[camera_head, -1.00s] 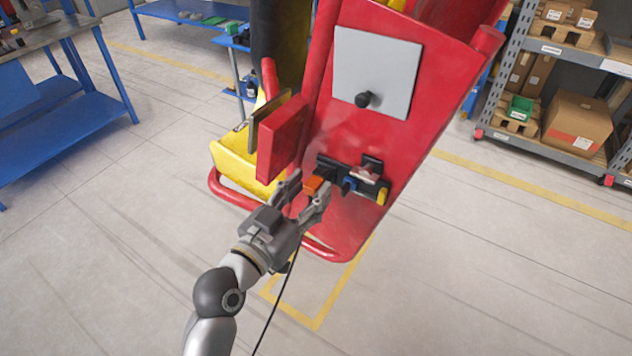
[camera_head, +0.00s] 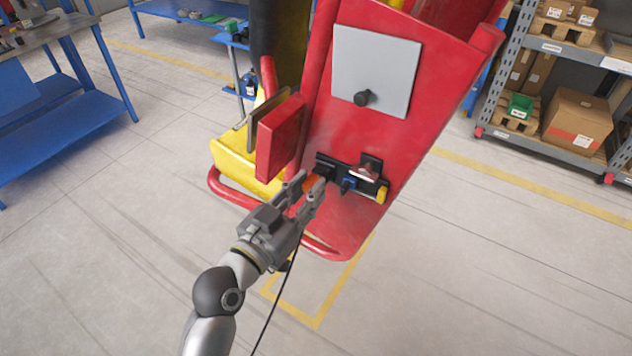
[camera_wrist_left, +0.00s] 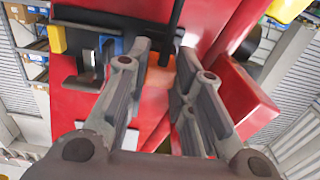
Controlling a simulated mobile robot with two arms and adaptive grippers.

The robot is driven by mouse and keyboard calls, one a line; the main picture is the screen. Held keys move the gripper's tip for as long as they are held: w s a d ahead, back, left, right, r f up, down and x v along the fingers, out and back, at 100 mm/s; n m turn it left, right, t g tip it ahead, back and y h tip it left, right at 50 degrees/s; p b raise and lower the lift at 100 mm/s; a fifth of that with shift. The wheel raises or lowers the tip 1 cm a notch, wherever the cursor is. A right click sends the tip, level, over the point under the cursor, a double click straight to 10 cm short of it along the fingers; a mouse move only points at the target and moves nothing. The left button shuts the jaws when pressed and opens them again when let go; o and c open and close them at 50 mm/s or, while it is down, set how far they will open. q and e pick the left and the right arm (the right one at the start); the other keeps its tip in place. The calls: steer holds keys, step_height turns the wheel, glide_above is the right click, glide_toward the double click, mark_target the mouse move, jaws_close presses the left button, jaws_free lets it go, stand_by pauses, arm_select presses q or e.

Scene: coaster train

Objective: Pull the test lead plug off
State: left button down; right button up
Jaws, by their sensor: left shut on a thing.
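The orange test lead plug (camera_head: 313,182) sits at the left end of a dark connector strip (camera_head: 326,162) low on the red coaster car (camera_head: 350,225). My left gripper (camera_head: 311,186) is shut on it, one finger on each side. In the left wrist view the orange plug (camera_wrist_left: 159,77) shows between the two fingers, partly hidden by them. I cannot tell whether it is still seated. A thin black lead (camera_head: 278,308) hangs below my gripper. My right gripper is in neither view.
A blue connector (camera_head: 348,185) and a yellow part (camera_head: 382,194) sit beside the plug. A red block (camera_head: 281,137) juts out to the left, and a red tube bumper (camera_head: 232,202) runs below. The floor in front is clear.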

mark_target(307, 190)
arm_select(q)
steer(key=shift+v, duration=2.55)
